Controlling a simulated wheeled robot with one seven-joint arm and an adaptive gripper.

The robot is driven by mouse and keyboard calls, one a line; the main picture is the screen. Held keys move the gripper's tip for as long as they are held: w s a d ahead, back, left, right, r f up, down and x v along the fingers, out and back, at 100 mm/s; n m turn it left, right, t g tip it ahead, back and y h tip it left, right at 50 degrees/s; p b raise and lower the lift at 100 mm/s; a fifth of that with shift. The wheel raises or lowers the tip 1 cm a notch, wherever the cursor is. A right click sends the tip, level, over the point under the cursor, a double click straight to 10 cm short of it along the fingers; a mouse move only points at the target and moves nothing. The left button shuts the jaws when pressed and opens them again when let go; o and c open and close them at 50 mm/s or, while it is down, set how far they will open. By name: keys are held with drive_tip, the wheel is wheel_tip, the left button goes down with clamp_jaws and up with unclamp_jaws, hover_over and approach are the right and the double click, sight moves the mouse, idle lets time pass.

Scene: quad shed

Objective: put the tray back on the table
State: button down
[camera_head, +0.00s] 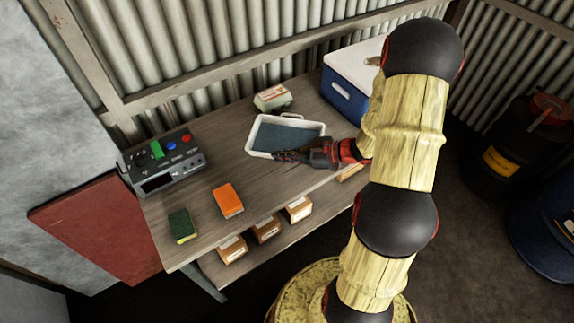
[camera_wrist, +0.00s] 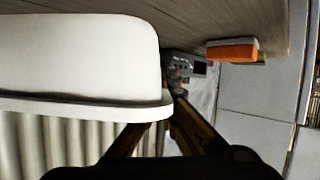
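The tray (camera_head: 254,150) is white with a dark blue-grey inside. It is at the middle of the wooden table (camera_head: 225,165), between the control box and the cooler. I cannot tell whether its base touches the tabletop or is slightly above it. My gripper (camera_head: 281,156) reaches in from the right along the tray's near side. In the wrist view the tray's white wall (camera_wrist: 75,55) fills the left, and the fingers of my gripper (camera_wrist: 170,118) converge at the end of its rim, nearly together. They look shut on the rim; the contact itself is partly hidden.
A control box with coloured buttons (camera_head: 165,162) stands at the table's left. An orange sponge (camera_head: 228,200) and a green sponge (camera_head: 182,225) lie near the front left. A small pale container (camera_head: 272,97) is behind the tray. A blue-and-white cooler (camera_head: 345,95) stands right. Small boxes (camera_head: 266,229) sit on the lower shelf.

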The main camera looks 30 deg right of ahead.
sight(287, 168)
drive_tip(key=d+f, duration=0.1)
drive_tip(key=d+f+b, duration=0.1)
drive_tip(key=shift+w+f, duration=0.3)
drive_tip(key=shift+w, duration=0.05)
drive_tip(key=f, duration=0.1)
drive_tip(key=f+b, duration=0.2)
drive_tip(key=shift+w+d+f, duration=0.1)
drive_tip(key=shift+d+f, duration=0.2)
drive_tip(key=shift+f, duration=0.1)
drive_tip(key=shift+r, duration=0.1)
drive_tip(key=c, duration=2.6)
unclamp_jaws()
drive_tip(key=shift+o, duration=0.9)
drive_tip(key=o, duration=0.4)
drive_tip(key=shift+c, duration=0.2)
